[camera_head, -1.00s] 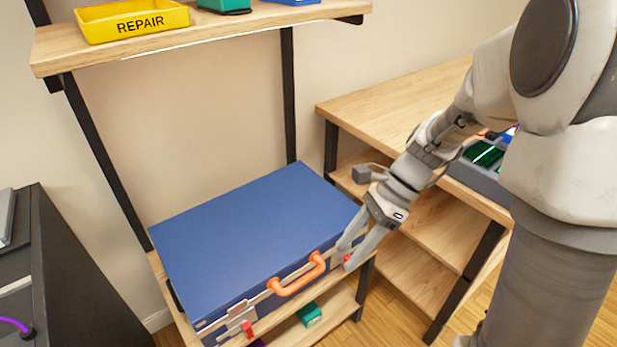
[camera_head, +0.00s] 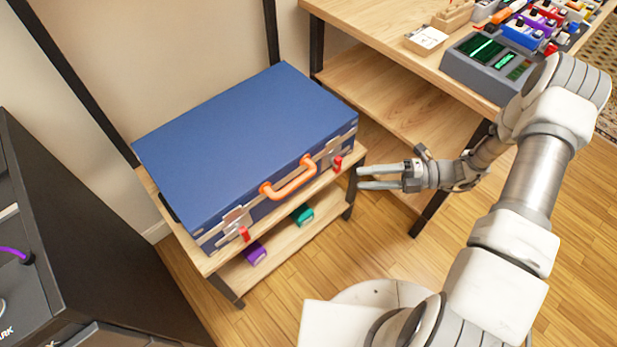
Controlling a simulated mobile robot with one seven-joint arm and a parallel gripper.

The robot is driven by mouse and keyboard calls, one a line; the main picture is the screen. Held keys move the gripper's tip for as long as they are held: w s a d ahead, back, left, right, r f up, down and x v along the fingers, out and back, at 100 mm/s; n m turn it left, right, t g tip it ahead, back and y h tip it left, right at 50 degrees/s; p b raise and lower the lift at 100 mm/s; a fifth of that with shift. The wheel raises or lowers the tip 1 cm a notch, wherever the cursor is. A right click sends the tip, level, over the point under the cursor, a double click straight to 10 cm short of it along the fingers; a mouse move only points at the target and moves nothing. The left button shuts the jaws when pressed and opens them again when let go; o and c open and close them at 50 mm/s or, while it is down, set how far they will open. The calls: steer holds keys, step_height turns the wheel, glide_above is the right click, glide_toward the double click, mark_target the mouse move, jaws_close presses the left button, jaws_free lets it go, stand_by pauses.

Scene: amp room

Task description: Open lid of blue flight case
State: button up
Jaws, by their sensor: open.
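The blue flight case (camera_head: 240,142) lies flat on a wooden shelf with its lid down. An orange handle (camera_head: 288,181) is on its front face. A metal latch with a red tab (camera_head: 244,234) is at the front left, and another red tab (camera_head: 337,163) is at the front right. My gripper (camera_head: 360,178) is open and empty, to the right of the case and apart from it. Its fingers point left, near the right red tab in the picture. Whether the latches are fastened is too small to tell.
The wooden shelf (camera_head: 213,263) holds the case; a purple box (camera_head: 255,253) and a green box (camera_head: 302,214) are on its lower board. A wooden desk (camera_head: 390,48) with a grey device (camera_head: 487,66) stands at right. A black cabinet (camera_head: 80,250) stands at left. Floor is clear in front.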

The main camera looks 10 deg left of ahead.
steer(key=b, duration=0.4)
glide_toward(299, 182)
steer(key=a, duration=0.3)
steer(key=a+f, duration=0.1)
steer(key=a, duration=0.2)
steer(key=a+f, duration=0.1)
steer(key=a, duration=0.3)
steer(key=shift+s+f, duration=0.1)
steer(key=shift+s, duration=0.1)
jaws_close()
stand_by(0.8)
